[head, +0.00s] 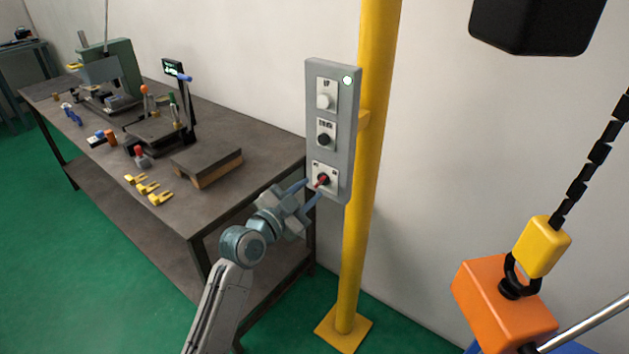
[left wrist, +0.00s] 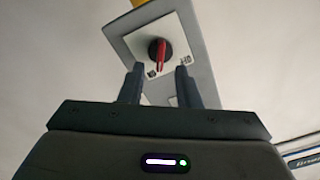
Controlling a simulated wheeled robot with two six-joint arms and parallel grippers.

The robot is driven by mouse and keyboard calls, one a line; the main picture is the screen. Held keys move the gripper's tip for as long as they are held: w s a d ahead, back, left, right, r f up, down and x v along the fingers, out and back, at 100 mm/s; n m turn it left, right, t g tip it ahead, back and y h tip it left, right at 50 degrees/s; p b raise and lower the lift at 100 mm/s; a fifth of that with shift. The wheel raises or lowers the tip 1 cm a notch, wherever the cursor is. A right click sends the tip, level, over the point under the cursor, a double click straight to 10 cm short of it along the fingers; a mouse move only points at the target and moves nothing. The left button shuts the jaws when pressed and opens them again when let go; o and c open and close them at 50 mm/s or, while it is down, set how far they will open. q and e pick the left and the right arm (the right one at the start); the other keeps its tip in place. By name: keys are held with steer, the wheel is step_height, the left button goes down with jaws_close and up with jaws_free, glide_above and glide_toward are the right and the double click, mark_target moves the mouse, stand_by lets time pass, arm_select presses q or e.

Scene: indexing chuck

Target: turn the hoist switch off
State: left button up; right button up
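The hoist switch is a dark round knob with a red handle (head: 322,181) at the bottom of a grey control box (head: 313,103) on a yellow post. In the left wrist view the red handle (left wrist: 161,53) points roughly along the picture's vertical, on a white plate with small upside-down labels. My left gripper (head: 311,189) is at the switch from the lower left. Its two fingers (left wrist: 158,78) are apart, with the knob lined up between and just beyond their tips. No contact is visible. My right gripper is not in view.
Above the switch are a white button (head: 323,101), a black button (head: 323,139) and a lit white lamp (head: 347,80). The yellow post (head: 362,240) stands behind. A cluttered workbench (head: 190,205) is at left. An orange block (head: 500,305) hangs from a chain at right.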

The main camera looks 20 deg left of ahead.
mark_target(318, 183)
arm_select(q)
steer(key=shift+p+x, duration=0.35)
steer(key=shift+x, duration=1.3)
steer(key=shift+c, duration=0.2)
jaws_close()
